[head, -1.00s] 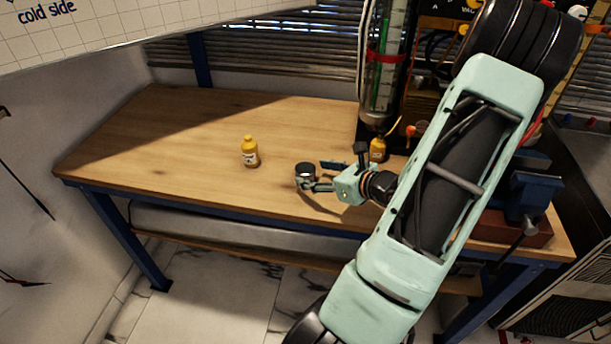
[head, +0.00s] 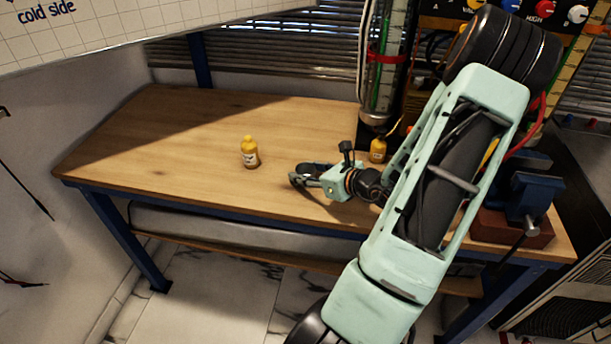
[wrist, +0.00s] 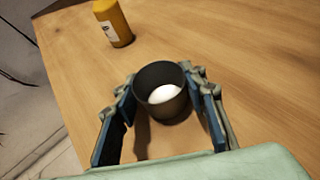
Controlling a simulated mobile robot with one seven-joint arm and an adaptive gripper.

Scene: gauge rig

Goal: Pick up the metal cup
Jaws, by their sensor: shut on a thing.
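The metal cup (wrist: 163,92) stands between the two blue-padded fingers of my gripper (wrist: 167,98) in the wrist view. It is dark grey and open at the top, with a pale patch inside. The fingers are shut on its sides. In the head view my gripper (head: 306,177) is low over the front part of the table, and its fingers mostly hide the cup. I cannot tell whether the cup's base touches the wood.
A yellow bottle (head: 249,152) stands left of my gripper on the wooden table (head: 190,165). Another yellow bottle (head: 377,150) stands behind my wrist, near the gauge rig. A blue vise (head: 535,195) is at the right end. The table's left part is clear.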

